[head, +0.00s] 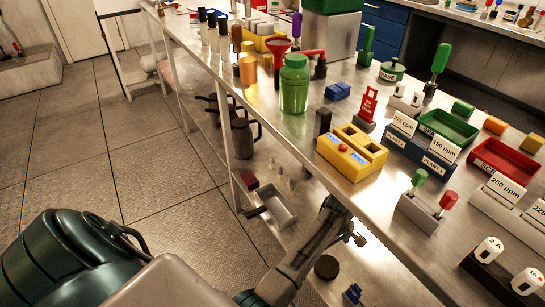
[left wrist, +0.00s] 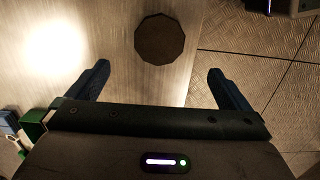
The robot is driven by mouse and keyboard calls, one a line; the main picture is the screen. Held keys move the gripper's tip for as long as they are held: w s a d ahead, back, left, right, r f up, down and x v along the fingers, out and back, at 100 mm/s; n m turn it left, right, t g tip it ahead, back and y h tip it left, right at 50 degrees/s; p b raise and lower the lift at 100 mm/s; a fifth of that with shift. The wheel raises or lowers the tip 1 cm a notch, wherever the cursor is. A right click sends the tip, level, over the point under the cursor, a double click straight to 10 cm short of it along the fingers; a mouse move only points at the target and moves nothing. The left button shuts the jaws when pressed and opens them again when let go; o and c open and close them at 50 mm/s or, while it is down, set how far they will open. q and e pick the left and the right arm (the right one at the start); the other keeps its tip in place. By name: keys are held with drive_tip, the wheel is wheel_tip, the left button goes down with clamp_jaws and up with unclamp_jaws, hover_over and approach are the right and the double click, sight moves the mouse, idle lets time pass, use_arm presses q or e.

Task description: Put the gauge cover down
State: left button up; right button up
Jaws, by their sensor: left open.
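A dark, flat, round disc, likely the gauge cover (head: 326,267), lies on a metal surface below the benchtop's front edge in the head view. In the left wrist view the same cover (left wrist: 163,39) shows as a dark many-sided disc near the edge of that surface. My left gripper (head: 344,224) is beside the benchtop's front edge, and its fingers are hard to make out there. In the left wrist view my left gripper (left wrist: 158,76) is open and empty. The cover appears ahead of the gap between its fingers, apart from both. My right gripper is not in view.
A metal tray (head: 272,210) sits lower down. A small blue item (head: 352,293) lies near the cover. Open floor (head: 110,150) is at left.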

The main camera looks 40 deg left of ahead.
use_arm(q)
drive_tip(key=s+a+r+m+t, duration=0.1)
drive_tip(key=s+a+m, duration=0.2)
drive_tip(key=s, duration=0.4)
drive_tip(key=s+a+r+m+t+y, duration=0.1)
drive_tip(key=s+a+r+m, duration=0.2)
drive_tip(key=s, duration=0.4)
drive_tip(key=s+a+m+t, duration=0.1)
drive_tip(key=s+a+m, duration=0.25)
drive_tip(key=s, duration=0.45)
drive_tip(key=s+r+m+t, duration=0.1)
drive_tip(key=s+r+m, duration=0.4)
drive_tip(key=s+r, duration=0.2)
drive_tip(key=shift+s+d+r+t, duration=0.2)
drive_tip(key=shift+s+t, duration=0.15)
drive_tip(key=shift+t, duration=0.05)
drive_tip(key=shift+m, duration=0.25)
